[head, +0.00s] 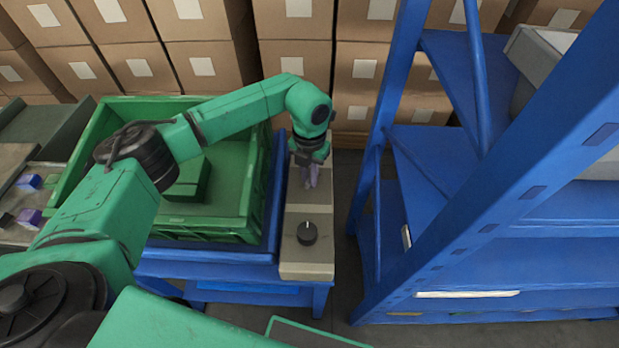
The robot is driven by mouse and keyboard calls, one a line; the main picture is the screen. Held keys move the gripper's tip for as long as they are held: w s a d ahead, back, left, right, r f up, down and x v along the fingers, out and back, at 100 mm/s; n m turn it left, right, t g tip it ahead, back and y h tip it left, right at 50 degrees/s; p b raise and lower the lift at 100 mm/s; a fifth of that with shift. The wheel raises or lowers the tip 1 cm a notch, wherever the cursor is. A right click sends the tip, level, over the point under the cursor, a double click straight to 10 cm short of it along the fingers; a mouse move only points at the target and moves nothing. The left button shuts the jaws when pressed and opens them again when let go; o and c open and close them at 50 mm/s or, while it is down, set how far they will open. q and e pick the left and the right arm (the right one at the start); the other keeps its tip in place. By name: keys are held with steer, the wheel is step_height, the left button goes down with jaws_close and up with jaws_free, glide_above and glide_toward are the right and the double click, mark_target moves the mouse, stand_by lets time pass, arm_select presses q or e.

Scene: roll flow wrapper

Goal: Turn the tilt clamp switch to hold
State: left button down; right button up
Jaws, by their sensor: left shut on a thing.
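A narrow beige control panel (305,265) stands beside the blue table. A round black knob (307,233) with a light pointer mark sits on its near half and nothing touches it. My left gripper (309,180) reaches down over the panel's far half. Its fingers are shut on a small part there, which looks like the tilt clamp switch; the fingers hide it, so its setting cannot be read. My right gripper is not in view.
A green crate (215,236) with a green block (188,181) inside stands left of the panel on a blue table (240,270). A blue shelf rack (440,195) rises on the right. Cardboard boxes (200,65) are stacked behind. A floor gap separates panel and rack.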

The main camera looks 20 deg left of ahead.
mark_target(309, 180)
arm_select(q)
steer(key=shift+w+r+m, duration=0.1)
steer(key=shift+r+m, duration=0.05)
steer(key=shift+m, duration=0.55)
steer(key=c, duration=0.9)
jaws_free()
steer(key=shift+o, duration=0.2)
step_height(309, 180, up, 14)
steer(key=b, duration=0.1)
steer(key=shift+r+b, duration=0.25)
steer(key=shift+b, duration=0.15)
